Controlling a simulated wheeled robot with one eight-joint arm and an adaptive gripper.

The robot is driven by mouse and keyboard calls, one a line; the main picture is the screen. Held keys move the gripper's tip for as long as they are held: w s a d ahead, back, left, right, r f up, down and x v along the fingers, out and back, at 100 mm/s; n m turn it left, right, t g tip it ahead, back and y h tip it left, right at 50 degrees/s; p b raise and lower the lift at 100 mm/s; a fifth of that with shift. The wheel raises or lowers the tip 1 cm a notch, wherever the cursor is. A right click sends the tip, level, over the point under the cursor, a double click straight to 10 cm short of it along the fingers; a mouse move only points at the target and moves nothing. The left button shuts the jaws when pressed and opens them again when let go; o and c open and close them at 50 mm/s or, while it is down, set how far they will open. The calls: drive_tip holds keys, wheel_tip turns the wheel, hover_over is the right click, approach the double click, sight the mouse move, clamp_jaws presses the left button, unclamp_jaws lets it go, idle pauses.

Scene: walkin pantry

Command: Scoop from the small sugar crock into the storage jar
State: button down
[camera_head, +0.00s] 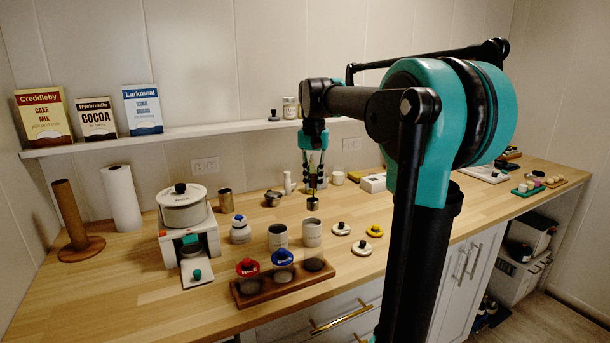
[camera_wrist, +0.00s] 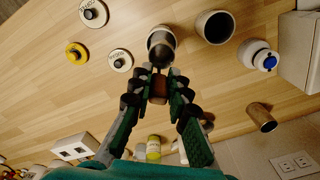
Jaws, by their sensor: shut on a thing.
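My gripper (camera_head: 314,182) points down over the counter and is shut on the brown handle (camera_wrist: 159,88) of a metal scoop (camera_head: 313,203). The scoop's cup shows dark ahead of the fingers in the wrist view (camera_wrist: 162,50); its contents cannot be made out. Two open pale jars stand near it: a right one (camera_head: 312,234), just in front of the scoop, and a left one (camera_head: 278,238). The left one also shows in the wrist view (camera_wrist: 215,27). The scoop partly overlaps the right one there. I cannot tell which is the sugar crock or storage jar.
Loose lids (camera_head: 374,231) lie right of the jars. A blue-topped jar (camera_head: 240,231) stands left. A wooden rack (camera_head: 283,288) with red- and blue-topped jars is in front. A white pot on a stand (camera_head: 184,207) is farther left.

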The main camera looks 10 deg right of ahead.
sight(313, 205)
drive_tip(key=shift+w+f, duration=0.1)
drive_tip(key=shift+f, duration=3.85)
drive_tip(key=shift+f, duration=0.25)
drive_tip(key=shift+r, duration=3.25)
